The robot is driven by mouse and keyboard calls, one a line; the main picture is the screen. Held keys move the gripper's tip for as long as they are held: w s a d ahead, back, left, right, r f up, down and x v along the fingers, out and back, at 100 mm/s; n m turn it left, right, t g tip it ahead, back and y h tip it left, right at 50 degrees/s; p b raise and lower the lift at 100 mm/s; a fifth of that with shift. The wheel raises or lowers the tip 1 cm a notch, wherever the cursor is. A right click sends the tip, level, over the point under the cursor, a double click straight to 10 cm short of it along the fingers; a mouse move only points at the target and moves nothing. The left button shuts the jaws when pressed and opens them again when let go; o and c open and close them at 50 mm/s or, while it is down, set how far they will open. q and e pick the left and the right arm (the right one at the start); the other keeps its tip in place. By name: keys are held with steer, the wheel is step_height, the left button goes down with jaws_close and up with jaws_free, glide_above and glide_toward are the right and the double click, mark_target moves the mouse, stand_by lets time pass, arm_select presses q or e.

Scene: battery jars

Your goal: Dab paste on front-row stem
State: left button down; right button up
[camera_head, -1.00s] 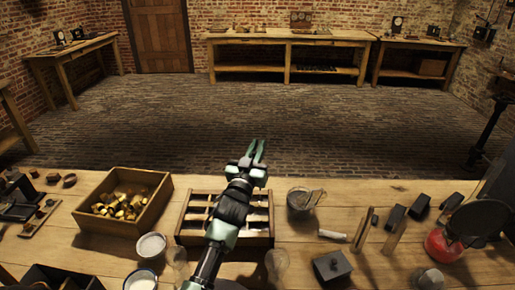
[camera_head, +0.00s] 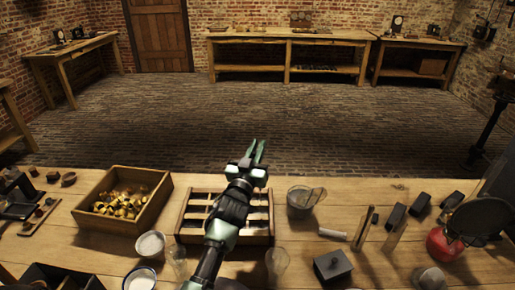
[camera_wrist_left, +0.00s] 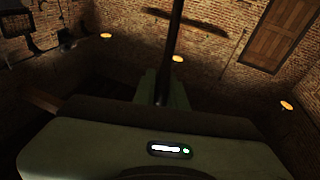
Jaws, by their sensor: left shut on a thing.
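My left gripper (camera_head: 258,152) reaches over the wooden rack from the front, with its green fingertips pointing away past the table's far edge. In the left wrist view its fingers (camera_wrist_left: 162,88) are shut on a dark, thin rod (camera_wrist_left: 175,45) that stands up between them. The rod cannot be made out in the head view. The slotted wooden rack (camera_head: 184,228) stands below my arm, which hides its middle. I cannot make out a separate front-row stem. A grey pot (camera_head: 299,207) with a flat tool leaning in it stands right of the rack; its contents are unclear. My right gripper is not in view.
A wooden box (camera_head: 155,208) of brass pieces stands left of the rack. White-filled bowls (camera_head: 150,243) and clear glass jars (camera_head: 277,262) stand in front. A dark lidded block (camera_head: 332,268), dark blocks and a red vessel (camera_head: 440,246) crowd the right.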

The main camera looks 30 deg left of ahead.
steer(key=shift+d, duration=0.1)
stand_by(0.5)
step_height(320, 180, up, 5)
steer(key=p, duration=0.4)
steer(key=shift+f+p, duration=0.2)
steer(key=shift+p, duration=0.1)
stand_by(0.5)
